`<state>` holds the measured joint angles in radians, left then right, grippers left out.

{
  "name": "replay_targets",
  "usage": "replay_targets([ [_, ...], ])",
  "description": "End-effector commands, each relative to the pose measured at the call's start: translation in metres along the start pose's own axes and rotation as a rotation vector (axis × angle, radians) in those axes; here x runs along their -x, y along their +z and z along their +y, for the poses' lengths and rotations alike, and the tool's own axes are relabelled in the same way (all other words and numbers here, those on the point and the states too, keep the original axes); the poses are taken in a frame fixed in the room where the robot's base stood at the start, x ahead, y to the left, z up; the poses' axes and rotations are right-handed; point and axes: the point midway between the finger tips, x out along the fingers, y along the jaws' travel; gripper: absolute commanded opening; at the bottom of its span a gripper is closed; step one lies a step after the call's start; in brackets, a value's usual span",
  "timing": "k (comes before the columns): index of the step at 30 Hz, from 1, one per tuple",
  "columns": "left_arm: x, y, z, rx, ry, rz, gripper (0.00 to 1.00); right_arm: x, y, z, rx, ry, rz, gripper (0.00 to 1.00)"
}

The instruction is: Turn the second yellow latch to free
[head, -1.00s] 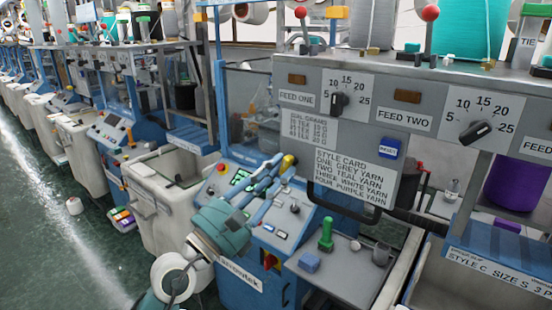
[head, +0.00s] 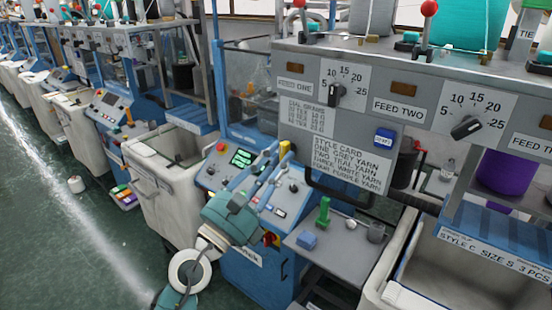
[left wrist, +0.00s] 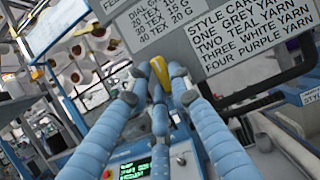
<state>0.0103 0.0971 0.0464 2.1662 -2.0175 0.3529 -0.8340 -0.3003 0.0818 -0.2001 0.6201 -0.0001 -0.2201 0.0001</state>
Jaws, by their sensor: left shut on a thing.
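A yellow latch (head: 285,148) stands at the left edge of the grey feed panel, above the blue control box. In the left wrist view the yellow latch (left wrist: 160,84) shows upright and slightly tilted between the blue fingers. My left gripper (head: 275,157) reaches up to it from below left and is shut on it; the fingers (left wrist: 158,88) hide part of its sides. No other yellow latch shows clearly. My right gripper is in neither view.
The feed panel (head: 372,105) carries dials, labels and a style card (head: 345,164) right of the latch. A black handle (head: 340,196) juts out below the card. A green-handled tool (head: 323,212) and a blue block (head: 306,240) stand on the grey shelf below.

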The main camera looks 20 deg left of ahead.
Motion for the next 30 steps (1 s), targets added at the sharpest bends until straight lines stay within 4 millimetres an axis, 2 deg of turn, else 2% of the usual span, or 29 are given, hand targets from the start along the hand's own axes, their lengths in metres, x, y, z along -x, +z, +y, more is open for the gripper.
replay_targets([
  [1,0.000,-0.003,-0.001,0.004,-0.002,0.005,0.00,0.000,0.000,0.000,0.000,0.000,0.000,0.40],
  [2,0.000,-0.003,-0.001,0.004,-0.002,0.005,0.24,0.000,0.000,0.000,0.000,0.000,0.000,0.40],
  [3,0.000,-0.003,-0.001,0.004,-0.002,0.005,0.32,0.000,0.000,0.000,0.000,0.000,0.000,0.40],
  [4,0.000,-0.003,-0.001,0.003,-0.002,0.005,0.38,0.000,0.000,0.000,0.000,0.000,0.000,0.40],
  [5,0.000,-0.003,-0.001,0.003,-0.002,0.005,0.40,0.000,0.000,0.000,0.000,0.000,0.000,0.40],
  [16,0.006,-0.002,0.000,0.000,0.000,0.004,0.40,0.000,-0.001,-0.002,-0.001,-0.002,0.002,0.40],
  [30,0.065,-0.003,0.000,0.006,0.002,0.008,0.40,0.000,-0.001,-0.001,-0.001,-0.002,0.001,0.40],
])
